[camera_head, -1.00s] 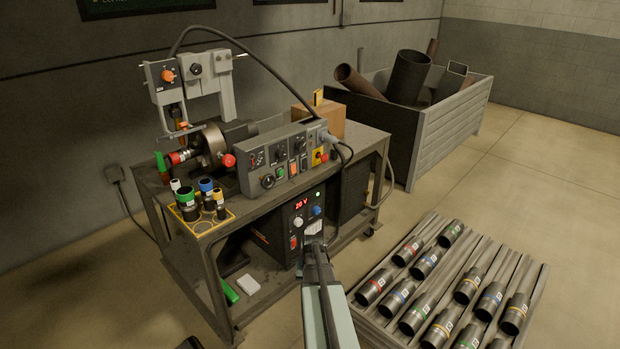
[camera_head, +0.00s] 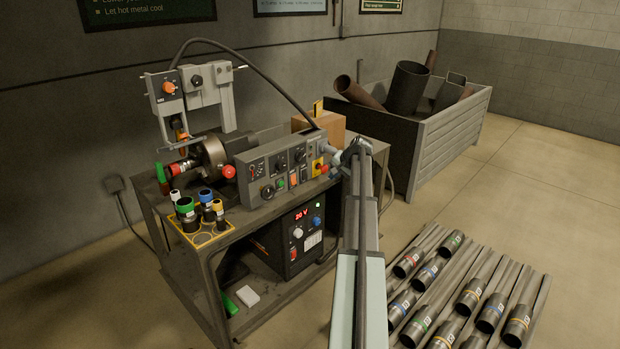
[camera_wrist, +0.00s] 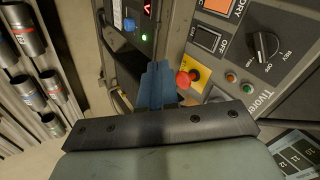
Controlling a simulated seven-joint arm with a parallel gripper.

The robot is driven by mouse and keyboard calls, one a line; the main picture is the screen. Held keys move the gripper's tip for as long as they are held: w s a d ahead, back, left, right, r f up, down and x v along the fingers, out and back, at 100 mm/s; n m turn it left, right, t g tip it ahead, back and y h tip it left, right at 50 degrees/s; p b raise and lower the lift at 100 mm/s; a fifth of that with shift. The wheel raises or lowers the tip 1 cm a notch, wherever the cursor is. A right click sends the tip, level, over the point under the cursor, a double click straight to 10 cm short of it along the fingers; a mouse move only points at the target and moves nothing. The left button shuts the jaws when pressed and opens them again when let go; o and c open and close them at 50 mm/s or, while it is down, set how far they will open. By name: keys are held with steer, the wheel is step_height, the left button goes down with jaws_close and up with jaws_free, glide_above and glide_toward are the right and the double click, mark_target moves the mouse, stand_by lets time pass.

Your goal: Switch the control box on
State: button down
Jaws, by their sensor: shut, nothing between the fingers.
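The grey control box (camera_head: 285,172) sits along the front of the bench top, its sloped panel carrying knobs, a green button and an orange one. A red knob on a yellow plate (camera_head: 319,168) is at its right end. In the wrist view the panel (camera_wrist: 230,65) fills the upper right, with the red knob (camera_wrist: 184,81), a black rocker (camera_wrist: 208,39) and a black rotary switch (camera_wrist: 265,45) marked REV and OFF. My gripper (camera_head: 354,150) is shut and empty at the box's right end. Its blue fingertips (camera_wrist: 160,82) appear close beside the red knob; contact cannot be told.
A power unit (camera_head: 290,240) with a lit red display stands on the shelf below. A cable plug (camera_head: 330,152) leaves the box's right end near my gripper. A cardboard box (camera_head: 322,125) stands behind. A rack of pipe pieces (camera_head: 462,290) lies on the floor at right.

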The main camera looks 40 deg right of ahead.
steer(key=w+m, duration=0.1)
steer(key=w, duration=0.1)
steer(key=m+t, duration=0.1)
steer(key=m, duration=0.1)
glide_toward(305, 179)
step_height(305, 179, down, 5)
steer(key=w, duration=0.2)
steer(key=shift+w+d+r+y, duration=0.1)
steer(key=shift+w+d+y, duration=0.05)
steer(key=shift+w, duration=0.35)
steer(key=shift+w+d+y, duration=0.15)
steer(key=shift+w+d, duration=0.05)
steer(key=shift+w, duration=0.3)
steer(key=shift+w+f, duration=0.45)
steer(key=shift+w+r, duration=0.1)
steer(key=shift+r, duration=0.1)
